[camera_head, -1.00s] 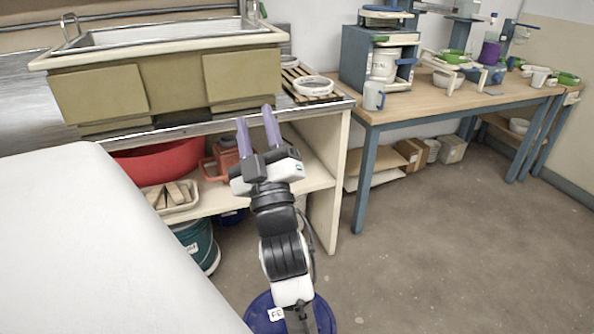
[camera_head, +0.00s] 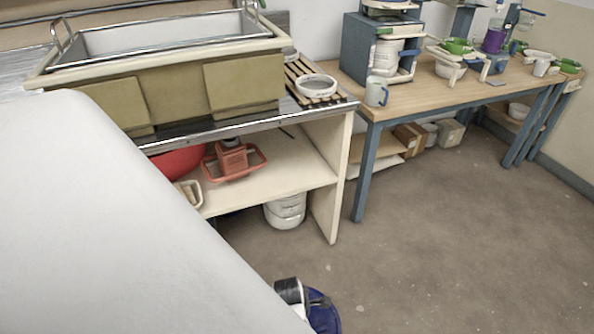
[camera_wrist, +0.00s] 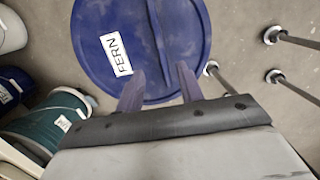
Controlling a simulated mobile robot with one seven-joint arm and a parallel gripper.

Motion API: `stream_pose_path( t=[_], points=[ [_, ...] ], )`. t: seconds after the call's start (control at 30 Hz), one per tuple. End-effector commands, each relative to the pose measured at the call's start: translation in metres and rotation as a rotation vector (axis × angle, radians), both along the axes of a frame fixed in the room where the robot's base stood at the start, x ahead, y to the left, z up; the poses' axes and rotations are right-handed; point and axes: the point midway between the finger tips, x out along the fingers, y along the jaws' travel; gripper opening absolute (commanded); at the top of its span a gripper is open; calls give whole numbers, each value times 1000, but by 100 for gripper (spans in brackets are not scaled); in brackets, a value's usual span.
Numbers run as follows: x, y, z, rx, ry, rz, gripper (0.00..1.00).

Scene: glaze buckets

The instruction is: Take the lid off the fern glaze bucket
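The fern glaze bucket's round blue lid (camera_wrist: 90,38) fills the upper middle of the wrist view. It has a white FERN label (camera_wrist: 116,54) and a raised bar (camera_wrist: 157,40) across its middle. My gripper (camera_wrist: 160,78) is open, its two purple fingers spread over the lid's near edge, with nothing between them but lid. I cannot tell whether the fingertips touch it. In the head view part of the blue lid (camera_head: 324,318) shows at the bottom edge, partly covered by my arm. The bucket's body is hidden beneath the lid.
A teal bucket (camera_wrist: 45,128), a dark blue bucket (camera_wrist: 14,82) and a white bucket (camera_wrist: 10,30) stand left of the lid in the wrist view. Dark rods with round feet (camera_wrist: 273,35) are at right. The shelf unit (camera_head: 325,190) is beyond; open floor (camera_head: 450,250) lies right.

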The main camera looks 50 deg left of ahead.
Motion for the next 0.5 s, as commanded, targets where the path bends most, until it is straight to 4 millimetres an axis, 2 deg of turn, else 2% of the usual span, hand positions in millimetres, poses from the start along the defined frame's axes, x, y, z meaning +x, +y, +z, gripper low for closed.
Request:
stream_pose_path(
  t=[0.1, 0.2, 0.5],
  points=[
    [2, -1, -24, -2, 2, 1, 37],
    [4, -1, -38, 0, 1, 0, 37],
    [5, -4, -62, 1, 0, -1, 37]
  ],
)
